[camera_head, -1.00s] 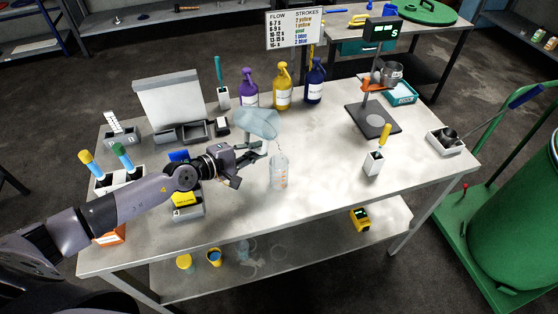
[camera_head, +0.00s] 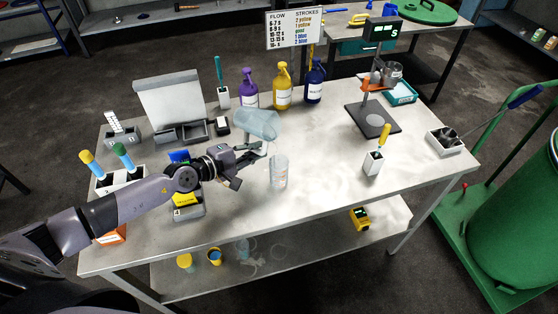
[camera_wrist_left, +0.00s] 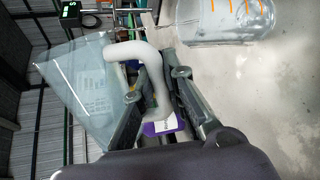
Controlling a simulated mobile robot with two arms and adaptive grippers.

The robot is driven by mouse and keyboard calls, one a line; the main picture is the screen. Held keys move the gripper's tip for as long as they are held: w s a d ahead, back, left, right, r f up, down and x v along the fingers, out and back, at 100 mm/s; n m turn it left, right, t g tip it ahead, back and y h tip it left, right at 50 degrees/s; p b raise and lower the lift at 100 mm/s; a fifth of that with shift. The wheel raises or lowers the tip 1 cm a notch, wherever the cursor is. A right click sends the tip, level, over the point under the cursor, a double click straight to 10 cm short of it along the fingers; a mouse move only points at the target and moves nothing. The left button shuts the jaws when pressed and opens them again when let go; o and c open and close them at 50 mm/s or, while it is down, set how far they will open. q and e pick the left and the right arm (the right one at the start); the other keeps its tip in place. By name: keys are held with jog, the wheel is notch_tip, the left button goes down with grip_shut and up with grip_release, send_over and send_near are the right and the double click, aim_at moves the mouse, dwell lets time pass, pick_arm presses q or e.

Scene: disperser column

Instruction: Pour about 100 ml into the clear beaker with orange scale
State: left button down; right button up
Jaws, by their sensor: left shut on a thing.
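My left gripper (camera_head: 258,150) is shut on the handle of a clear bluish jug (camera_head: 256,123). The jug is tilted well over, its mouth facing right, above and slightly left of the clear beaker with orange scale (camera_head: 279,172). The beaker stands upright on the table, apart from the jug. In the left wrist view the pale jug handle (camera_wrist_left: 150,68) lies between my fingers, the jug body (camera_wrist_left: 85,80) is at left and the beaker (camera_wrist_left: 225,20) is at upper right. The liquid level in the beaker is too unclear to read. My right gripper is out of view.
Purple (camera_head: 249,88), yellow (camera_head: 283,87) and blue (camera_head: 315,82) pump bottles stand at the back. A stand with a dark base (camera_head: 373,118) and a white holder with a yellow-handled tool (camera_head: 374,162) are to the right. The table's front middle is clear.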

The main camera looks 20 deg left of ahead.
pick_arm(q)
jog(key=shift+p, duration=0.3)
jog(key=shift+a, duration=0.1)
jog(key=shift+a, duration=0.15)
jog(key=shift+w+a+r+y, duration=0.15)
jog(key=shift+y, duration=0.15)
jog(key=shift+w+a+f+m, duration=0.25)
jog(key=shift+a+m, duration=0.15)
jog(key=shift+a, duration=0.1)
dwell(0.5)
jog(key=shift+a+r+m+p, duration=0.1)
jog(key=shift+a+m+p, duration=0.1)
jog(key=shift+m+p, duration=0.35)
dwell(1.6)
